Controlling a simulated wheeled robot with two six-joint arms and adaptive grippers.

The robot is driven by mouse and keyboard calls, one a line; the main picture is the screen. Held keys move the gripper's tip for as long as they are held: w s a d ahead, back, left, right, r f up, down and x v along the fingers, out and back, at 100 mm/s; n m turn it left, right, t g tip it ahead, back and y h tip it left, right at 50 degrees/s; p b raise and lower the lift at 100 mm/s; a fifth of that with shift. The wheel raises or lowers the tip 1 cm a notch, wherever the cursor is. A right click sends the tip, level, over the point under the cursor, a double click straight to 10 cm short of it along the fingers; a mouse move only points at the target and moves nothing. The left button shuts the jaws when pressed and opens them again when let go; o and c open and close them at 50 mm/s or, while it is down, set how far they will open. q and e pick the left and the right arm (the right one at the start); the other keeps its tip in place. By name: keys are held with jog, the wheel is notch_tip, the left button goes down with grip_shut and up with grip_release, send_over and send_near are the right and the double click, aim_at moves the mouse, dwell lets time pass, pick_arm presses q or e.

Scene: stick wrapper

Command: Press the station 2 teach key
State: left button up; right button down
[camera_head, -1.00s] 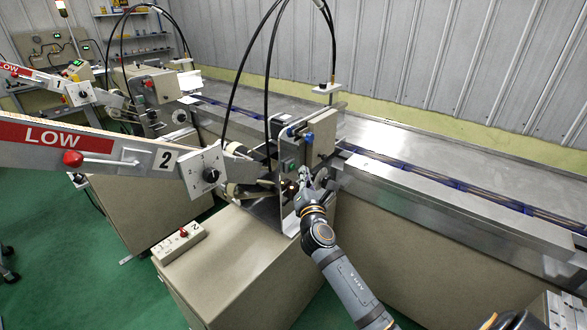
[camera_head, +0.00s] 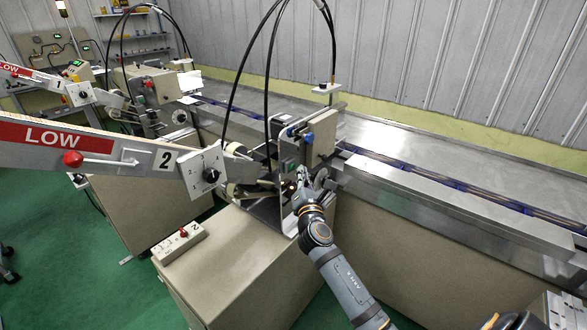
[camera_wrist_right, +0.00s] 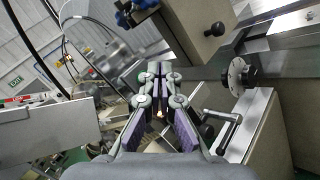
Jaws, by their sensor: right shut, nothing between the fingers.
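The station 2 machine (camera_head: 320,136) stands at the centre of the head view, on a beige cabinet. A metal bracket on its near side carries a small green control (camera_head: 288,166). I cannot tell which small part is the teach key; the gripper and bracket hide some of that area. My right gripper (camera_head: 302,171) is in front of the machine, close to the bracket; contact cannot be told. In the right wrist view its fingers (camera_wrist_right: 158,72) are shut with nothing between the tips. A small orange glow (camera_wrist_right: 160,113) shows between the finger linkages. My left gripper is not in view.
A long arm with a red LOW label (camera_head: 55,138) and a 2 plate reaches in from the left. A beige box with a red knob (camera_head: 180,242) lies on the cabinet top. Black cables (camera_head: 270,75) hang above. A steel conveyor (camera_head: 440,190) runs to the right.

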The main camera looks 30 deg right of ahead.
dwell(0.6)
jog(key=shift+w+a, duration=0.2)
jog(key=shift+w, duration=0.2)
jog(key=shift+w+a, duration=0.15)
jog(key=shift+w, duration=0.25)
dwell(0.6)
jog(key=shift+s, duration=0.1)
jog(key=shift+s+d, duration=0.35)
jog(key=shift+s, duration=0.4)
jog(key=s, duration=0.1)
jog(key=s+d, duration=0.1)
jog(key=s, duration=0.1)
jog(key=s+d, duration=0.1)
jog(key=shift+s+p, duration=0.3)
jog(key=shift+p, duration=0.1)
jog(key=shift+f, duration=0.15)
dwell(0.5)
